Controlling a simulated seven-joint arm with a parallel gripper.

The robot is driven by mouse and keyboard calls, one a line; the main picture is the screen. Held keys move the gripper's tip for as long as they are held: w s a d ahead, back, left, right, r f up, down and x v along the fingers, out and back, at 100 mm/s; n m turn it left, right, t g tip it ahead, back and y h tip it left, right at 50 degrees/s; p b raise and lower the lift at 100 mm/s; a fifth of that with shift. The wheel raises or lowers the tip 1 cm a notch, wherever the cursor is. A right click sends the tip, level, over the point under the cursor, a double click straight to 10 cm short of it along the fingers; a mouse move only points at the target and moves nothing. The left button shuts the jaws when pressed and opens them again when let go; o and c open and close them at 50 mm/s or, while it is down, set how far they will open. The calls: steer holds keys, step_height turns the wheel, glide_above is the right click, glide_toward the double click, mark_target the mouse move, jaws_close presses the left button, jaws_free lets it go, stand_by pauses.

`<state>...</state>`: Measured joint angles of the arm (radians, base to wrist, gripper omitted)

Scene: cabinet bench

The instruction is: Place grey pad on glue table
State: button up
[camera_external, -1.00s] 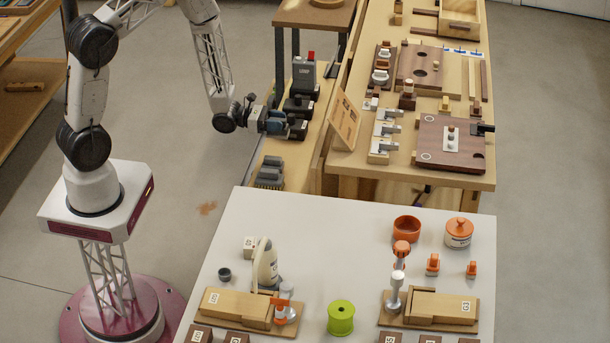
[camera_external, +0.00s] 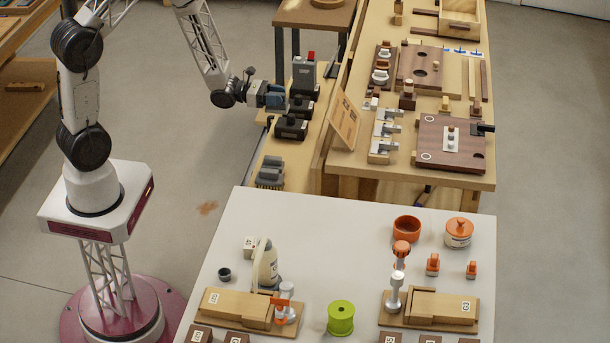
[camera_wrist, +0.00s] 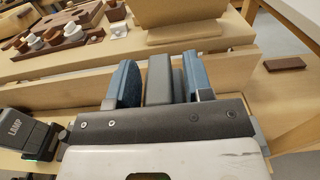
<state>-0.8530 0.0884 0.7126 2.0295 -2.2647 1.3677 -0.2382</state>
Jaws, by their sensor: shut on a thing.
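My gripper (camera_external: 277,97) is over the narrow wooden bench, beside a row of dark devices. In the wrist view its two blue fingers (camera_wrist: 160,80) are shut on a grey block, which I take as the grey pad (camera_wrist: 159,82). The pad stands upright between the fingers; its lower part is hidden by the gripper body. In the external view the pad is too small to make out. The white table (camera_external: 335,225) in front carries a pale glue-like bottle (camera_external: 267,266); I take it as the glue table.
Black devices (camera_external: 290,128) and a grey device with a red top (camera_external: 304,75) stand close to my gripper. A tilted wooden board (camera_external: 344,120) stands to the right. The white table's middle is clear.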

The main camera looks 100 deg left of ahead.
mark_target(277, 93)
step_height(277, 93, up, 6)
steer(key=shift+f, duration=0.1)
steer(key=shift+w+d+r, duration=0.15)
steer(key=shift+d+r, duration=0.05)
steer(key=shift+r, duration=0.05)
steer(key=w+d+m+g+h, duration=0.2)
steer(key=w+d+m+h, duration=0.45)
steer(key=d, duration=0.85)
steer(key=w+d+m+g+h, duration=0.1)
steer(key=w+d+h, duration=0.3)
steer(key=w+d, duration=0.85)
steer(key=s+d+m+g+h, duration=0.2)
steer(key=d+m+g+h, duration=0.5)
steer(key=d, duration=2.6)
steer(key=shift+n+g+y, duration=0.45)
steer(key=shift+g, duration=0.15)
steer(key=f, duration=0.5)
steer(key=shift+s+d+f, duration=0.1)
steer(key=shift+d, duration=0.25)
